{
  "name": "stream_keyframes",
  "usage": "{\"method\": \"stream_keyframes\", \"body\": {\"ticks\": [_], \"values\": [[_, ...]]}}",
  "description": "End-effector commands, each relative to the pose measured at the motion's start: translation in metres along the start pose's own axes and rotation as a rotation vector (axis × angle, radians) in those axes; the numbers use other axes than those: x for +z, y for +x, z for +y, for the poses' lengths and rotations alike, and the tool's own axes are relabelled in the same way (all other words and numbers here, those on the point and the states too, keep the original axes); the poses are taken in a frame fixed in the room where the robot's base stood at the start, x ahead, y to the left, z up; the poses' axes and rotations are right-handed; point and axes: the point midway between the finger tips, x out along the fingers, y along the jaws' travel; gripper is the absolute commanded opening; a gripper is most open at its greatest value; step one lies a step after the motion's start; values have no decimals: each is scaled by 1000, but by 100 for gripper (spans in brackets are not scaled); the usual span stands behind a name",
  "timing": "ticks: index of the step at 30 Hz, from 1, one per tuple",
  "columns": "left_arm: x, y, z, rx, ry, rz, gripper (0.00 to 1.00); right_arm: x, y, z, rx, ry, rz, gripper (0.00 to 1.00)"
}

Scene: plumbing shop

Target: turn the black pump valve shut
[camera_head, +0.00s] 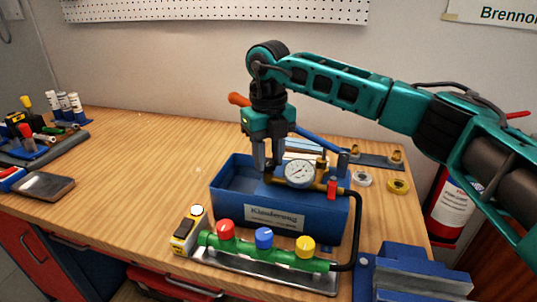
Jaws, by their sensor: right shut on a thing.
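The test pump is a blue open-topped box (228,195) with a round white pressure gauge (299,173) and a brass pipe (312,186) across its top. A red valve handle (332,187) sits at the pipe's right end. My right gripper (267,168) points down over the pipe's left end, left of the gauge. Its fingers are shut on the black pump valve, which they almost wholly hide, so its turn angle cannot be told. My left gripper is not in view.
A green manifold (290,258) with red, blue and yellow knobs stands in front, joined by a black hose (355,230). The pump's blue lever with orange grip (238,99) passes behind my gripper. A blue vise (420,285) is at front right.

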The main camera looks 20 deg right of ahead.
Motion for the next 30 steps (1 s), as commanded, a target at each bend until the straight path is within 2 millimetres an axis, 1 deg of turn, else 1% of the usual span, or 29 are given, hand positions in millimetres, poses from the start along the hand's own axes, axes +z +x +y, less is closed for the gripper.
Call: {"method": "stream_keyframes", "body": {"ticks": [10, 11, 18, 19, 26, 30], "values": [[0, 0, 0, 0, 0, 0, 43, 0, -1, 0, 0, 6, -2, 3], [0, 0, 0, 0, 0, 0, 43, 0, -1, 0, 0, 6, -2, 34], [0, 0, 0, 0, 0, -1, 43, 0, 0, 0, 0, 5, -1, 57], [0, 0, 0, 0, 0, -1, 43, 0, 0, 0, 0, 5, -1, 59], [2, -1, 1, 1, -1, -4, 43, 0, -1, 0, 0, 4, -1, 59], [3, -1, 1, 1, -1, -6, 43, 1, -12, 0, 0, 4, -3, 59]]}}
